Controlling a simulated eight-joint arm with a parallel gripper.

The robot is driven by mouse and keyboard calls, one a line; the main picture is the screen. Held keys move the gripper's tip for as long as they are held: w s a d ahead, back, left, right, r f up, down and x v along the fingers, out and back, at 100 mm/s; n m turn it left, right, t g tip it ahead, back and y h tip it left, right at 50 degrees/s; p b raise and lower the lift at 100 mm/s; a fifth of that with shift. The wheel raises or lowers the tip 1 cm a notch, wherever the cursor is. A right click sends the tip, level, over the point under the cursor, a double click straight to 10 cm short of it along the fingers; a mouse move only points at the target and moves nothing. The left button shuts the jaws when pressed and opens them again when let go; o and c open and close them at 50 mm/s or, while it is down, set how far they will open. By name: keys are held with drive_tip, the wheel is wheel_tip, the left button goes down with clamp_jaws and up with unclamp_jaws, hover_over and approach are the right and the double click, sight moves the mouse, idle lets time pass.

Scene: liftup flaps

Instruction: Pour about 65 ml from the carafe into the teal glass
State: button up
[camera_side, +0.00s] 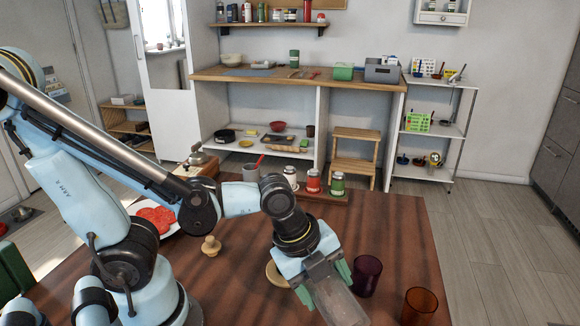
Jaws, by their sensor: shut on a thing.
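My gripper (322,281) is over the front of the wooden table, its green fingers shut on a greyish, see-through carafe (340,306). The carafe looks tilted, and its lower part runs out of the bottom of the picture. I cannot make out how much liquid is in it. A dark purple glass (367,276) stands just right of the gripper, and an amber glass (419,306) stands further right, near the table's right edge. I see no glass that is clearly teal; one may be hidden or out of the picture.
The wooden table (400,232) has a plate of red slices (155,217), a wooden knobbed piece (211,246) and a pale round item (276,274) partly behind the gripper. A grey mug (251,173) and several jars (313,181) stand at the back. The table's right-middle area is clear.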

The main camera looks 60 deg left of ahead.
drive_tip(key=shift+d+f+y, duration=0.2)
drive_tip(key=shift+f+y, duration=0.2)
drive_tip(key=shift+f, duration=0.05)
drive_tip(key=shift+a+r+m+y, duration=0.15)
drive_tip(key=shift+m+y, duration=0.15)
drive_tip(key=shift+y, duration=0.3)
idle(1.4)
drive_tip(key=y, duration=0.1)
drive_tip(key=a+r+y, duration=0.1)
drive_tip(key=y, duration=0.1)
drive_tip(key=a+r+m+y, duration=0.1)
drive_tip(key=y, duration=0.1)
drive_tip(key=shift+r+t, duration=0.1)
drive_tip(key=shift+t, duration=0.2)
drive_tip(key=y, duration=0.3)
drive_tip(key=shift+r+m, duration=0.3)
drive_tip(key=shift+a+f+m+t+y, duration=0.15)
drive_tip(key=shift+m+t+y, duration=0.1)
drive_tip(key=shift+y, duration=0.7)
drive_tip(key=shift+a+f+m+t+y, duration=0.15)
drive_tip(key=shift+m+y, duration=0.1)
drive_tip(key=shift+y, duration=0.7)
drive_tip(key=shift+r+y, duration=0.1)
drive_tip(key=shift+y, duration=0.2)
